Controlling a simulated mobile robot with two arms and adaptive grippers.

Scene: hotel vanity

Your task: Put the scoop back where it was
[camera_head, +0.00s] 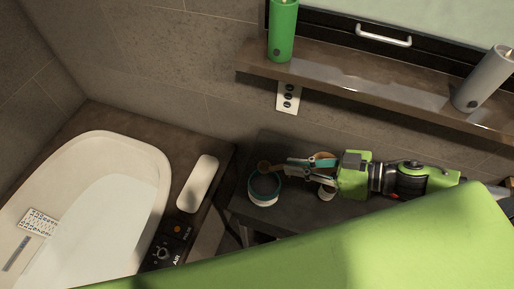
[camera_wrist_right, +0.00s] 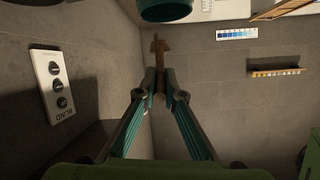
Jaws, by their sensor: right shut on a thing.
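The scoop is small and brown; in the head view its end (camera_head: 264,166) pokes out at the left of my right gripper (camera_head: 288,171). In the right wrist view the scoop (camera_wrist_right: 159,46) stands out from between the fingertips of my right gripper (camera_wrist_right: 158,82), which are shut on it. A round teal and white container (camera_head: 265,198) stands on the dark table just below the scoop's end; it also shows at the top of the wrist view (camera_wrist_right: 166,12). I cannot tell whether the scoop touches it. My left gripper is not in view.
A small pale jar (camera_head: 326,194) and a brown round thing (camera_head: 325,157) are close around my right gripper. The shelf (camera_head: 350,75) above carries a green candle (camera_head: 283,30) and a grey candle (camera_head: 484,80). A basin (camera_head: 100,200) is at left.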

